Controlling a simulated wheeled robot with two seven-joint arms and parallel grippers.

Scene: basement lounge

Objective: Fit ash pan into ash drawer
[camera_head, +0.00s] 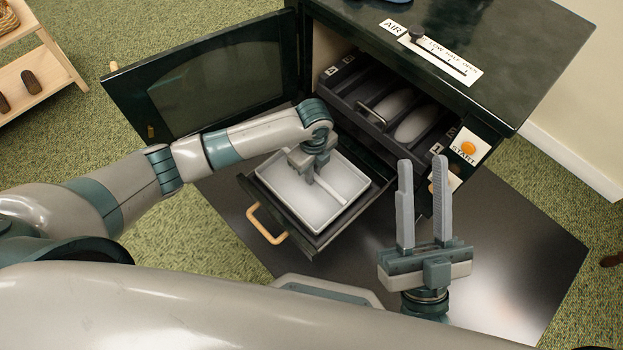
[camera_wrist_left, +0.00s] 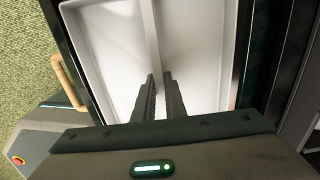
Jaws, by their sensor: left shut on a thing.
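The white ash pan (camera_head: 345,177) lies level within the outline of the pulled-out dark ash drawer (camera_head: 318,240), which has a tan handle (camera_head: 266,226). I cannot tell whether the pan rests fully on the drawer floor. My left gripper (camera_head: 312,180) reaches down over the pan, shut on the ridge across its middle. In the left wrist view, the fingers (camera_wrist_left: 160,82) close on this ridge of the pan (camera_wrist_left: 200,45), with dark drawer walls on both sides. My right gripper (camera_head: 424,190) is open and empty, right of the drawer, fingers pointing up.
The dark stove (camera_head: 480,85) stands behind, its glass door (camera_head: 215,85) swung open left. Inside is a compartment tray (camera_head: 375,120) with pale pieces. A START button (camera_head: 468,147) and an AIR slider (camera_head: 440,60) are right. A metallic floor plate (camera_head: 500,260) lies clear at right.

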